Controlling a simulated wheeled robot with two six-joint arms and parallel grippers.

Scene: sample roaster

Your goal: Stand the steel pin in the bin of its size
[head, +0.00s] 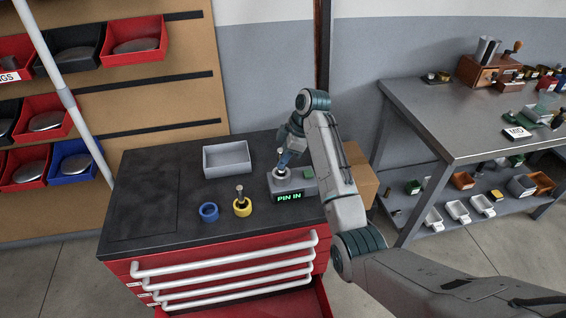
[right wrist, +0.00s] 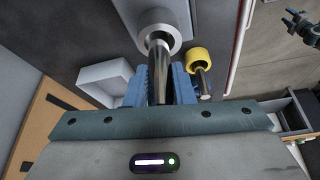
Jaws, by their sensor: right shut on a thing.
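My right gripper (head: 287,158) is over the grey gauge block (head: 284,187), whose display reads "PIN IN" in green. In the right wrist view the gripper's blue fingers (right wrist: 159,86) are shut on a shiny steel pin (right wrist: 158,65). The pin's far end meets a round grey collar (right wrist: 146,27) on the block; how deep it sits is hidden. A yellow round bin (head: 243,210) stands left of the block with another steel pin (head: 239,192) upright in it. A blue round bin (head: 208,213) stands left of the yellow one and looks empty. My left gripper is not in view.
An empty light-grey tray (head: 227,172) lies behind the bins. The dark cabinet top (head: 150,205) is clear on its left. A cardboard box (head: 360,172) is right of the cabinet. A steel workbench (head: 440,130) with several items stands further right.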

